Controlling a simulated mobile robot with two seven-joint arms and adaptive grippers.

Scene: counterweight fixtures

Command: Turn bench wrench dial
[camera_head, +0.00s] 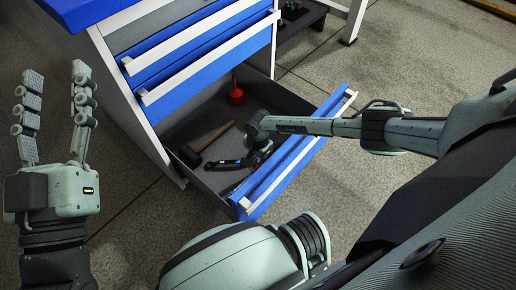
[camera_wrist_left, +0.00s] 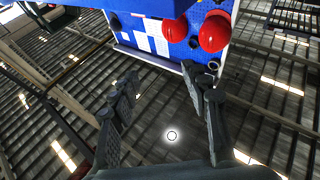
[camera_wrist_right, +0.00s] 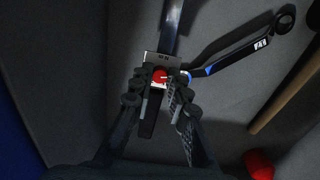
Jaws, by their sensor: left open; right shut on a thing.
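My right gripper (camera_head: 262,150) reaches down into the open bottom drawer (camera_head: 192,128). In the right wrist view its fingers (camera_wrist_right: 155,90) are closed around a wrench-like tool (camera_wrist_right: 172,22) with a metal shaft, a black handle end and a red round dial (camera_wrist_right: 160,76) between the fingertips. A second wrench (camera_wrist_right: 238,49), black with a ring end and a blue part, lies against it; where they meet is partly hidden. My left gripper (camera_head: 57,110) is open and empty, raised at the far left, away from the drawer. It also shows open in the left wrist view (camera_wrist_left: 165,95).
A mallet with a wooden handle (camera_head: 216,136) and a red object (camera_head: 236,95) lie in the drawer. The blue drawer front (camera_head: 290,165) stands below my right forearm. Shut drawers (camera_head: 205,55) rise behind. The left wrist view shows red rounded objects (camera_wrist_left: 214,33) at a blue structure.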

